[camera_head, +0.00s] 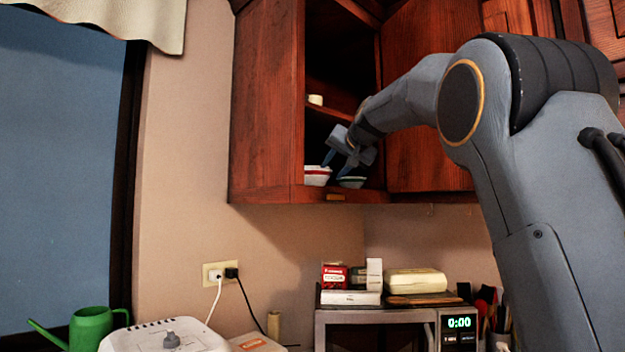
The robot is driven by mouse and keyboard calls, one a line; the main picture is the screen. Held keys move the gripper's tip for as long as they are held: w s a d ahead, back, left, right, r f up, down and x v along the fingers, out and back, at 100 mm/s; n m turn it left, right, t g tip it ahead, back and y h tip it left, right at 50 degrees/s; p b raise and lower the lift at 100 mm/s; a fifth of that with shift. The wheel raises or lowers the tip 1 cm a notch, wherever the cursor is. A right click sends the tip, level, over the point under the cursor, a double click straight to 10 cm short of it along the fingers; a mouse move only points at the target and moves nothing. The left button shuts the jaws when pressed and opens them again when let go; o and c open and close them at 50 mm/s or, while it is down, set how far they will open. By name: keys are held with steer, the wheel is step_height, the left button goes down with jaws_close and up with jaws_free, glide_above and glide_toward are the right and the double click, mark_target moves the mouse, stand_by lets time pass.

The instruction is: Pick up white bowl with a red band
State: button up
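The white bowl with a red band (317,177) stands on the bottom shelf of the open wall cabinet, at the left of the opening. My gripper (335,168) reaches into the cabinet from the right and points down and left. Its two fingers are spread, one near the white bowl and the other above the second bowl. I cannot tell whether a finger touches the bowl's rim.
A small white cup (315,100) stands on the upper cabinet shelf (330,114). The cabinet's left side wall (268,110) is close to the bowl. Below are a microwave (385,318) with boxes on top, a white appliance (165,336) and a green watering can (90,327).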

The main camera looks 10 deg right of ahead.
steer(key=shift+w+a+f+p, duration=0.25)
steer(key=shift+w+a+p, duration=0.05)
steer(key=shift+w+p, duration=0.3)
steer(key=shift+p+x, duration=1.1)
steer(key=shift+x, duration=0.9)
jaws_close()
